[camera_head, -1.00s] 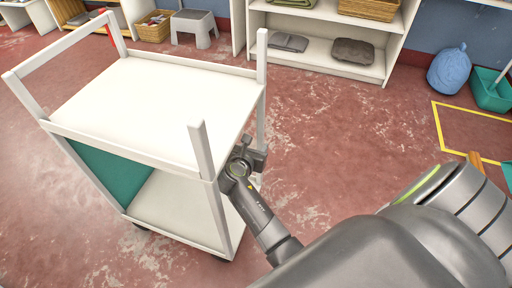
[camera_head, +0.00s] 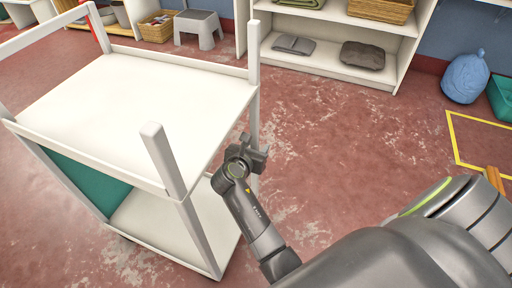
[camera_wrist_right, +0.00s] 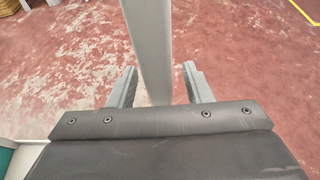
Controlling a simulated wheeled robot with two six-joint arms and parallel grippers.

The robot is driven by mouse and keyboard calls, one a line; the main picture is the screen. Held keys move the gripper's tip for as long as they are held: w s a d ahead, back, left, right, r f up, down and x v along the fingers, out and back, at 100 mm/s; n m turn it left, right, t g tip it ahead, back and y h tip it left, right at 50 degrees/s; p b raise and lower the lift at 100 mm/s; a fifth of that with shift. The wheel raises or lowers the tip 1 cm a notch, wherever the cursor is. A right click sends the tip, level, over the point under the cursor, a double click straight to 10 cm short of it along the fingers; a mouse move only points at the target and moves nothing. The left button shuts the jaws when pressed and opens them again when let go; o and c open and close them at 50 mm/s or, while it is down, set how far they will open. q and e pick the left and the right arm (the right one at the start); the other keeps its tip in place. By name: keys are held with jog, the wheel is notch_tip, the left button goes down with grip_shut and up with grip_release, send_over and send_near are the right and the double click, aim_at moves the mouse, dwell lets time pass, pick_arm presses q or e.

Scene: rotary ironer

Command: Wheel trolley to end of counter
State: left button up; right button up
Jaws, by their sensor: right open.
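The trolley (camera_head: 130,100) is white, with a top tray, a lower shelf (camera_head: 150,215), upright corner posts and a green panel (camera_head: 85,180) on its side. It stands on the red floor at the left of the head view. My right gripper (camera_head: 254,150) is at the trolley's right end, by the far right post (camera_head: 253,75). In the right wrist view, a pale post (camera_wrist_right: 150,45) runs between the two spread fingers of the right gripper (camera_wrist_right: 160,86). The fingers look apart from it on both sides. My left gripper is not in view.
White shelving (camera_head: 335,50) with folded cloths stands at the back. A grey step stool (camera_head: 199,28) and a basket (camera_head: 157,26) are at the back left. A blue bag (camera_head: 465,76) and yellow floor marking (camera_head: 452,135) are at the right. Floor between is clear.

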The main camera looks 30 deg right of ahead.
grip_shut()
dwell(1.3)
